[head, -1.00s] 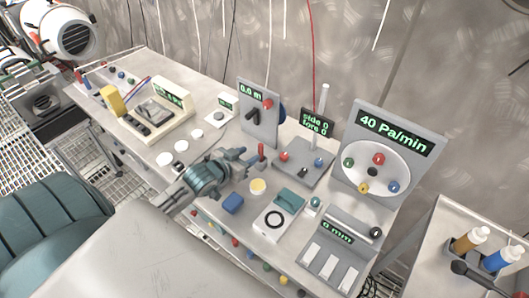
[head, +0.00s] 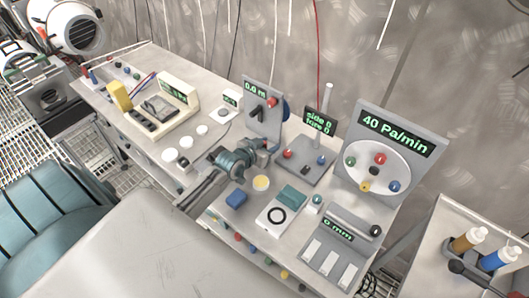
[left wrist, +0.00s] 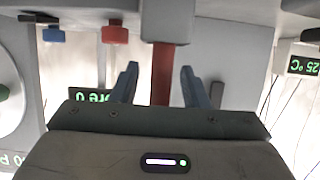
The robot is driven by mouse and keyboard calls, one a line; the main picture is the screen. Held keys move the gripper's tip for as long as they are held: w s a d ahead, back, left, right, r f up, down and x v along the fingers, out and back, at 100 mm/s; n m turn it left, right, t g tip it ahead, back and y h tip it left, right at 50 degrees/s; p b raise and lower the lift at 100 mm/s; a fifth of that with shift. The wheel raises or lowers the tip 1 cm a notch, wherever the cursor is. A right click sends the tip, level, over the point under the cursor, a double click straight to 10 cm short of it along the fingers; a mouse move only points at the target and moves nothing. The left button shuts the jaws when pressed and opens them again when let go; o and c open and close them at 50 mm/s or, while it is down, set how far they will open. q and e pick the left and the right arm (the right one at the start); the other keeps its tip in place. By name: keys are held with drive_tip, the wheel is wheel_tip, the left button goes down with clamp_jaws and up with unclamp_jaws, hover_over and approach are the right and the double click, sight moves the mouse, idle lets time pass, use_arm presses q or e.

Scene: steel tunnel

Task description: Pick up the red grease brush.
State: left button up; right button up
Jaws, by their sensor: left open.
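The red grease brush shows in the left wrist view as a red upright shaft (left wrist: 161,78), with a grey block (left wrist: 165,20) at its end. In that view my left gripper (left wrist: 159,70) is open, with one finger on each side of the red shaft and a gap on both sides. In the head view my left gripper (head: 265,147) is over the bench, in front of the grey panel reading 0.0 m (head: 262,112). There the gripper hides the brush. My right gripper is in neither view.
A grey unit with red and blue knobs (head: 305,158) stands close to the right of the gripper. A large gauge panel (head: 392,150) stands farther right.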

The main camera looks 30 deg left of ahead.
use_arm(q)
clamp_jaws()
